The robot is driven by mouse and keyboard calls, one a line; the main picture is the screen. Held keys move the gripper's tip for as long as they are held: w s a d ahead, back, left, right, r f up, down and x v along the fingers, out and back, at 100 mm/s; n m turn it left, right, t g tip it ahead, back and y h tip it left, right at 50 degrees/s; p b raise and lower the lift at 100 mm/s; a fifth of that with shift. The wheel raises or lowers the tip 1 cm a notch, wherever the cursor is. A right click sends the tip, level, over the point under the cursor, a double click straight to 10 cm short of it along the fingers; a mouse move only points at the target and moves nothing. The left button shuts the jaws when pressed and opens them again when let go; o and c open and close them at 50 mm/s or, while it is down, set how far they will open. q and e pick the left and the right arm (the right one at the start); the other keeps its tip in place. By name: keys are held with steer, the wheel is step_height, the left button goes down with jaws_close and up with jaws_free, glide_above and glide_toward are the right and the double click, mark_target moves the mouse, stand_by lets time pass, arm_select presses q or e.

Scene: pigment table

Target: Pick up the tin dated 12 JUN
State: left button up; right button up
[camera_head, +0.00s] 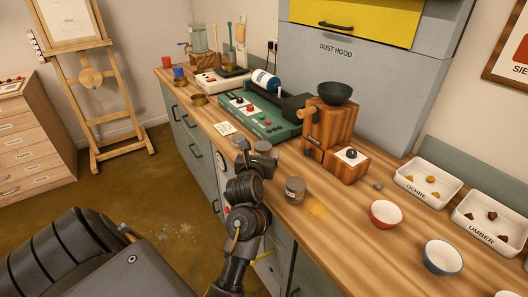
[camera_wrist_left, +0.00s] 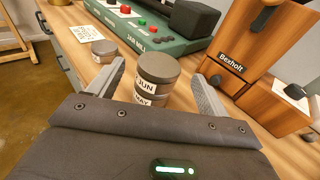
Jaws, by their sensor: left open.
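In the left wrist view, a round grey tin (camera_wrist_left: 158,68) with a white label ending in "JUN" sits on top of another tin (camera_wrist_left: 150,99) labelled "MAY". The day numbers cannot be read for certain. My left gripper (camera_wrist_left: 160,84) is open, its fingers on either side of the stack with gaps showing; it holds nothing. In the head view, my left gripper (camera_head: 263,153) is over the bench's front part and mostly hides the stack. Another tin (camera_wrist_left: 104,50) stands to the left, near the card. A further grey tin (camera_head: 295,190) stands right of the gripper. My right gripper is out of view.
The green jar mill (camera_head: 262,120) stands behind the gripper. The wooden grinder (camera_head: 328,125) with a dark bowl stands to its right. A card (camera_head: 224,128) lies at left. A red bowl (camera_head: 385,213), a blue bowl (camera_head: 442,257) and white trays (camera_head: 427,181) occupy the right.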

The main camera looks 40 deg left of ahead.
mark_target(265, 142)
arm_select(q)
steer(key=shift+w+a, duration=0.2)
steer(key=shift+w, duration=0.05)
steer(key=b+x, duration=0.1)
steer(key=x, duration=0.4)
steer(key=shift+s+f+b, duration=0.1)
steer(key=shift+b, duration=0.25)
steer(key=shift+w+a, duration=0.15)
steer(key=shift+w, duration=0.15)
steer(key=shift+s, duration=0.1)
steer(key=c, duration=1.1)
step_height(265, 142, up, 10)
steer(key=shift+r+p, duration=0.1)
steer(key=shift+p, duration=0.2)
